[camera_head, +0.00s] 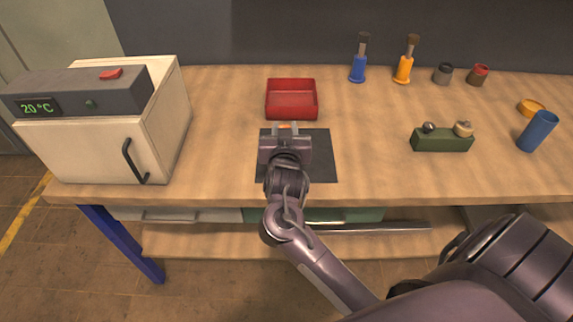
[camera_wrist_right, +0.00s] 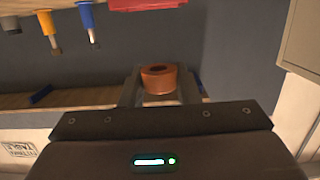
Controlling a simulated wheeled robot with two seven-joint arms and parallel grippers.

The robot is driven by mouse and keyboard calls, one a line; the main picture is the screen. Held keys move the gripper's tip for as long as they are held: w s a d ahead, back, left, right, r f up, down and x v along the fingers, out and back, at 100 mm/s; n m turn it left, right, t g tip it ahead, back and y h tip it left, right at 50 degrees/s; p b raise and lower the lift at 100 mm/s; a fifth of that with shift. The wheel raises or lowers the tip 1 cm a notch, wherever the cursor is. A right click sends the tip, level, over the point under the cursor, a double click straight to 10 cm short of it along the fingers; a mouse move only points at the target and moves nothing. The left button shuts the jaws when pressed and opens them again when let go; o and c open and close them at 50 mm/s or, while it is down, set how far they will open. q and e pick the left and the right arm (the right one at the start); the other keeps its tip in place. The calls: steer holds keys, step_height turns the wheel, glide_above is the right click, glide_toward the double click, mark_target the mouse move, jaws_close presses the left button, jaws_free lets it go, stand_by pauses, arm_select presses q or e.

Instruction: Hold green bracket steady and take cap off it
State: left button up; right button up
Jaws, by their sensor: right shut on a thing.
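A long dark green block (camera_head: 442,140), the only green piece on the benchtop and likely the green bracket, lies at the right. It carries a grey metal knob (camera_head: 428,128) and a beige knob (camera_head: 464,128); I cannot tell if either is a cap. My right gripper (camera_head: 286,128) is over the dark mat, well left of the block. It is shut on an orange hollow round piece (camera_wrist_right: 158,79), which may be a cap; only a sliver shows in the head view. The green block is not in the wrist view. My left gripper is not in view.
A red tray (camera_head: 291,117) stands just behind the dark mat (camera_head: 322,165). A white oven-like box (camera_head: 90,150) is at left. A blue cup (camera_head: 537,131) is at far right. Bench between mat and block is clear.

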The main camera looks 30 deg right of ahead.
step_height(320, 180, down, 8)
step_height(320, 180, down, 4)
steer(key=shift+f, duration=0.2)
steer(key=shift+b, duration=0.3)
